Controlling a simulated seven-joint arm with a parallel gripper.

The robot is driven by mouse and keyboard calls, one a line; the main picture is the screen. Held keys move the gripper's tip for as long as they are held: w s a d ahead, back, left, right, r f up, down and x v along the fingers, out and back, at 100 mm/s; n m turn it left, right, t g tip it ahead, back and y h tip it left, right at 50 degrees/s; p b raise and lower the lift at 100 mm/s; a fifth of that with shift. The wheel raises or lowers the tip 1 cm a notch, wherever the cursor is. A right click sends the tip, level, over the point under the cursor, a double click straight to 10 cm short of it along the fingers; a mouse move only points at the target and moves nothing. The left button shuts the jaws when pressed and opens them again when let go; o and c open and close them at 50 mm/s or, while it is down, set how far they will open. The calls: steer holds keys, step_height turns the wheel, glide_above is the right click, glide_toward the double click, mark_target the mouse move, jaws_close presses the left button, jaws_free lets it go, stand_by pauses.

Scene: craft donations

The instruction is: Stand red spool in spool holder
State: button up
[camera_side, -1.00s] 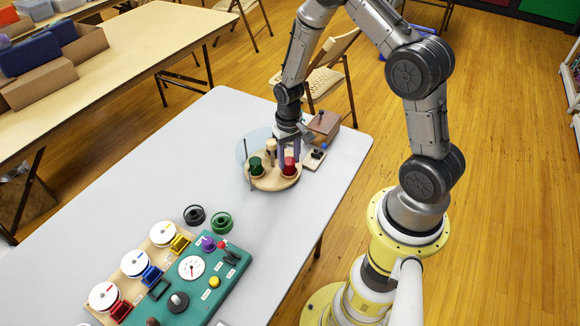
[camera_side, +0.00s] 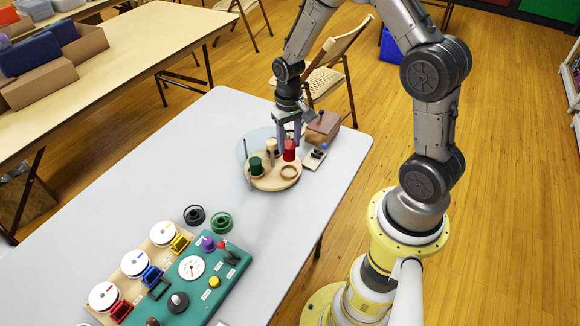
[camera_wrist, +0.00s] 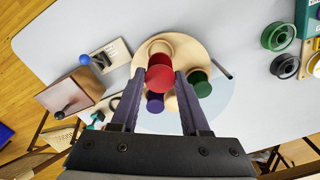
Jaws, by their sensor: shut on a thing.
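The red spool (camera_side: 289,151) is between the fingers of my gripper (camera_side: 290,141), which is shut on it. It hangs upright, a little above the round wooden carousel (camera_side: 273,183). An empty ring-shaped seat (camera_side: 289,172) shows on the carousel below it. In the wrist view the red spool (camera_wrist: 160,76) fills the space between my fingertips (camera_wrist: 158,74). A green spool (camera_side: 256,165) stands on the carousel's left side. A purple spool (camera_wrist: 155,103) shows partly behind the red one in the wrist view. I cannot tell which object is the spool holder.
A brown box with a crank (camera_side: 323,124) and a small board with a blue knob (camera_side: 316,156) stand right of the carousel. A thin upright rod (camera_side: 247,163) is at its left. A green panel (camera_side: 199,277) and black and green rings lie toward the front.

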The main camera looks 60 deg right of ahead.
mark_target(289, 143)
steer(key=shift+r, duration=0.6)
steer(key=shift+r, duration=0.15)
step_height(289, 143, up, 5)
steer(key=shift+w+d, duration=0.15)
steer(key=w+d, duration=0.4)
steer(key=d, duration=0.4)
steer(key=w+d, duration=0.4)
steer(key=d, duration=0.3)
steer(key=shift+w+d+f, duration=0.1)
steer(key=shift+d+f, duration=0.1)
steer(key=shift+f, duration=2.85)
steer(key=shift+w+d+f, duration=0.1)
steer(key=shift+d+f, duration=0.05)
steer(key=shift+f, duration=2.85)
steer(key=shift+f, duration=1)
